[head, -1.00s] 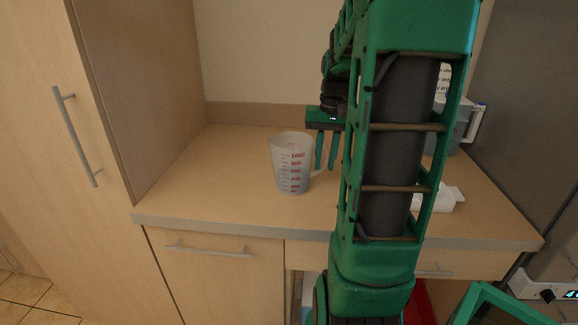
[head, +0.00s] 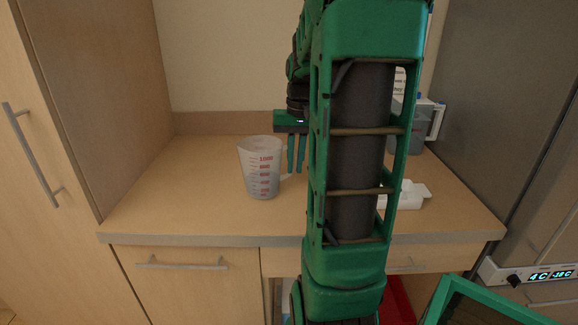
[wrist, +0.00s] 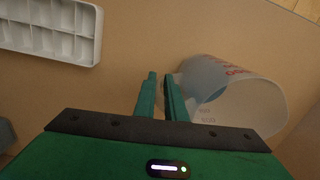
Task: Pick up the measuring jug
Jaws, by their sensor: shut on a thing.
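The measuring jug (head: 260,168) is translucent, with red markings, and looks close to upright over the counter. I cannot tell whether its base touches the counter. My gripper (head: 296,155) is at the jug's right side, fingers pointing down and close together on its handle. In the wrist view, the jug (wrist: 232,100) is right of my gripper (wrist: 163,82). The fingers hide most of the handle there.
A white compartmented tray (wrist: 52,28) lies on the counter (head: 190,205), right of the jug and partly behind my arm. A container with a handle (head: 428,122) stands at the back right. A tall cabinet (head: 90,100) bounds the left. The counter's front left is clear.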

